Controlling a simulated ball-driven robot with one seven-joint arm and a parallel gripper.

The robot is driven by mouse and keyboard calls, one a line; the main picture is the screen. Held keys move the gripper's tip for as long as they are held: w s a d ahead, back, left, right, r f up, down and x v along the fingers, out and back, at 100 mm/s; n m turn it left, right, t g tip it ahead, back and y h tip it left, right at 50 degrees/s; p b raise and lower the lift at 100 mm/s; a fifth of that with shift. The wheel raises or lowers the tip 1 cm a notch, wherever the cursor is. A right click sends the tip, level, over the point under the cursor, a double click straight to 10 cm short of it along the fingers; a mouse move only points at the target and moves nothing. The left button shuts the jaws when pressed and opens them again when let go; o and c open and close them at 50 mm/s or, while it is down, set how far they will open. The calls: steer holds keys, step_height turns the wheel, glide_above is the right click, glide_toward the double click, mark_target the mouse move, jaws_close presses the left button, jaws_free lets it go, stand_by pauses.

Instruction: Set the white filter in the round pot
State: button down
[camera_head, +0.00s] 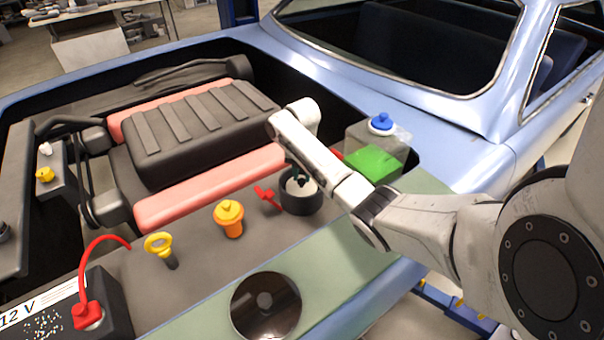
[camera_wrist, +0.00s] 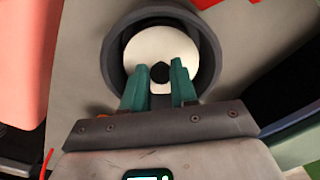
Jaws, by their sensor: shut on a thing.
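The round pot (camera_head: 301,204) is a dark, open cylinder on the grey surface beside the engine. In the wrist view its dark rim (camera_wrist: 112,62) encircles the white filter (camera_wrist: 150,46). The filter is a pale disc with a dark centre hole, and it also shows inside the pot in the head view (camera_head: 300,188). My gripper (camera_wrist: 159,90) has teal fingers that reach down over the pot and are shut on the filter. How deep the filter sits, and whether it touches the pot's floor, I cannot tell.
A red valve-like piece (camera_head: 267,197) and an orange cap (camera_head: 230,217) stand left of the pot. A dark round lid (camera_head: 266,305) lies in front.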

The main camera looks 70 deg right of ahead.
mark_target(302, 179)
steer(key=shift+f, duration=0.2)
steer(key=shift+f, duration=0.4)
steer(key=c, duration=0.9)
jaws_free()
step_height(302, 179, up, 13)
steer(key=shift+f+p, duration=0.1)
steer(key=shift+p, duration=0.3)
